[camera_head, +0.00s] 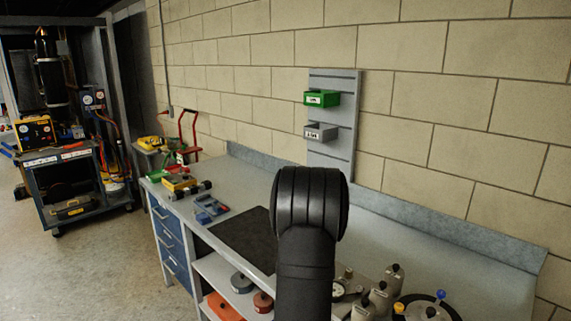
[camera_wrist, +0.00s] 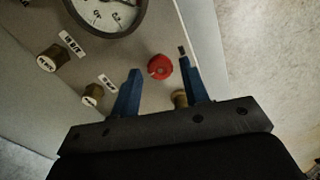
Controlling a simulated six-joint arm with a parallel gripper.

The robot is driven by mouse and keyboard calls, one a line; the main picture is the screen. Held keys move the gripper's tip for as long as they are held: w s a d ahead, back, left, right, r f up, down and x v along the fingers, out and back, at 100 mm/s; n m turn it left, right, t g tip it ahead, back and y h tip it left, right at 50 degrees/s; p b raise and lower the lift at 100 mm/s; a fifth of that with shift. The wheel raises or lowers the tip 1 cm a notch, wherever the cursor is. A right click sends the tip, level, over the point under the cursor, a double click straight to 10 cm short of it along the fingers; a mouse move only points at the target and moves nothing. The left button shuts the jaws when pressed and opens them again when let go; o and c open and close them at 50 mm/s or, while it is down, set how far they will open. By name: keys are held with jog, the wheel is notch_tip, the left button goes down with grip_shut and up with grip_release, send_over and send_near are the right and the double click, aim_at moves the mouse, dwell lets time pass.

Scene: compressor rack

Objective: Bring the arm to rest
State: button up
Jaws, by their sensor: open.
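My gripper (camera_wrist: 164,90) shows in the wrist view with its two blue fingers apart and nothing between the tips that it clearly holds. A red knob (camera_wrist: 160,67) on a pale panel appears between and just beyond the fingertips; I cannot tell the distance. A brass fitting (camera_wrist: 180,98) shows beside the right finger, partly hidden. In the head view my black arm rises in front of the workbench (camera_head: 420,235), and the gripper itself is out of sight there.
A gauge (camera_wrist: 108,12) and labelled brass knobs (camera_wrist: 52,58) sit on the panel. On the bench are a dark mat (camera_head: 243,238), small tools (camera_head: 210,208) and several grey fittings (camera_head: 380,295) right of my arm. Green (camera_head: 322,98) and grey (camera_head: 321,132) bins hang on the wall rail.

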jog(key=shift+f+m, duration=0.4)
jog(key=shift+f, duration=0.1)
jog(key=m, duration=0.7)
jog(key=shift+m, duration=0.4)
jog(key=m, duration=0.4)
jog(key=shift+m, duration=0.4)
jog(key=m, duration=0.3)
jog(key=shift+r+m, duration=0.1)
jog(key=shift+m, duration=0.3)
jog(key=d+r+m, duration=0.3)
jog(key=d+r, duration=0.4)
jog(key=r, duration=0.2)
jog(key=shift+s+d, duration=0.3)
jog(key=shift+s, duration=0.1)
jog(key=shift+f, duration=0.1)
jog(key=shift+c, duration=0.2)
